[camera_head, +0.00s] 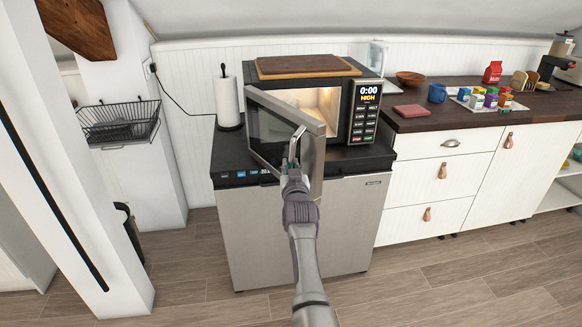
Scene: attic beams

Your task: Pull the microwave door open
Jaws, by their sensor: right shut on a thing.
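The microwave (364,117) stands on a dark-topped steel appliance. Its lit display and buttons are on the right of its front. Its door (267,134) stands partly open, swung out toward me from the left side, and the lit cavity (320,101) shows behind it. My right gripper (293,163) is at the free edge of the door and shut on the curved metal door handle (295,146). The fingertips are small and partly hidden against the handle. My left gripper is not in view.
A brown board (305,66) lies on top of the microwave. A paper towel roll (228,103) stands to its left. A wire basket (119,124) hangs further left. On the right counter are a red cloth (411,111), a blue mug (437,93) and a tray of small containers.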

